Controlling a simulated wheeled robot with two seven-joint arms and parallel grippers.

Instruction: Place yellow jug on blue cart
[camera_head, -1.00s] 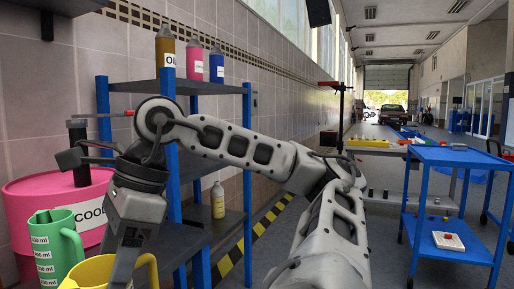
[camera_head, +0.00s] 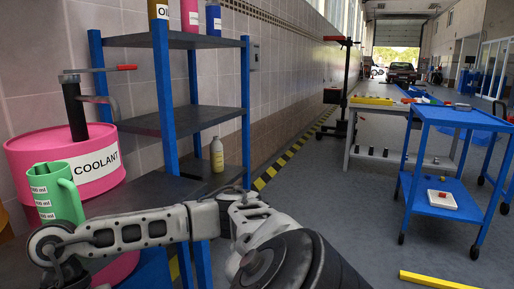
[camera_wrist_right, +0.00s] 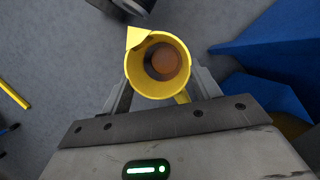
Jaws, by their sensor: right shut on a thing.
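The yellow jug (camera_wrist_right: 158,90) shows from above in the right wrist view, with an open top, a spout at upper left and a brown-orange round patch inside. My right gripper (camera_wrist_right: 160,82) is shut on it, one finger on each side. Grey floor lies below and around it. The blue cart (camera_head: 466,118) stands at the right in the head view, with a top shelf and a lower shelf. My left gripper is not in view.
A blue-post shelf (camera_head: 168,95) stands at left, beside a pink coolant barrel (camera_head: 60,150) and a green jug (camera_head: 55,190). A red-and-white box (camera_head: 441,199) sits on the cart's lower shelf. A yellow bar (camera_head: 438,281) lies on the floor. Open floor lies before the cart.

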